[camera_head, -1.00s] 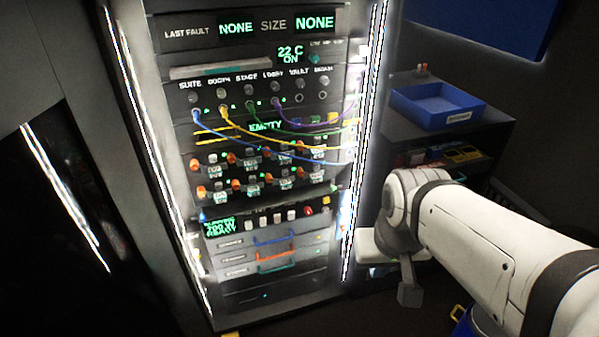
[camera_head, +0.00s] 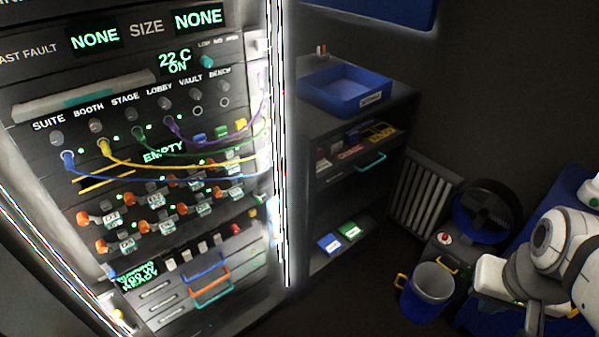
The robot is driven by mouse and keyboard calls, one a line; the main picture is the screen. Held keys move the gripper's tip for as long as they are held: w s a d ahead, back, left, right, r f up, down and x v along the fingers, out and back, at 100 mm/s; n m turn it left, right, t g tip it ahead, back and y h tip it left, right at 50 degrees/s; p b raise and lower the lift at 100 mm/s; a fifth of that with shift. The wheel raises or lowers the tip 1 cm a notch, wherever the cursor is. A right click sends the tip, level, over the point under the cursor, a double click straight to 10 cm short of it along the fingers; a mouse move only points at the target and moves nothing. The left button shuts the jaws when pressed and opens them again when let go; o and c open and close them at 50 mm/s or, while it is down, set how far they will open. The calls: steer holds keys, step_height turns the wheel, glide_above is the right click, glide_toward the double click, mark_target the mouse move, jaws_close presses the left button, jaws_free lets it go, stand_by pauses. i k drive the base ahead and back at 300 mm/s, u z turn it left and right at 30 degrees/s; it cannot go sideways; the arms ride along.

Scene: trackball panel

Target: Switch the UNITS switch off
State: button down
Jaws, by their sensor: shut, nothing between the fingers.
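The equipment rack (camera_head: 25,215) fills the left of the view, tilted by the camera angle. I cannot read a UNITS label anywhere on it, so I cannot tell which control is the UNITS switch. A row of small pale switches (camera_head: 187,254) sits low on the rack, beside a green-lit display (camera_head: 137,276); its lettering is too blurred to read. Two rows of orange-ended controls (camera_head: 145,199) lie above. My gripper (camera_head: 534,319) is at the lower right, small and partly cut by the frame's bottom edge. It is shut and empty, far from the rack.
A blue tray (camera_head: 347,92) stands on a dark shelf unit (camera_head: 402,108) right of the rack. Blue, yellow, green and purple cables hang across the rack front. A bucket (camera_head: 428,290), a radiator (camera_head: 420,195) and a round dark object (camera_head: 487,212) stand to the right. Dark floor lies between.

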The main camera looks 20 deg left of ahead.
mark_target(202, 246)
steer(key=z, duration=0.2)
steer(key=k, duration=0.95)
steer(key=u, duration=1.65)
steer(key=i, duration=1)
steer(key=u, duration=0.05)
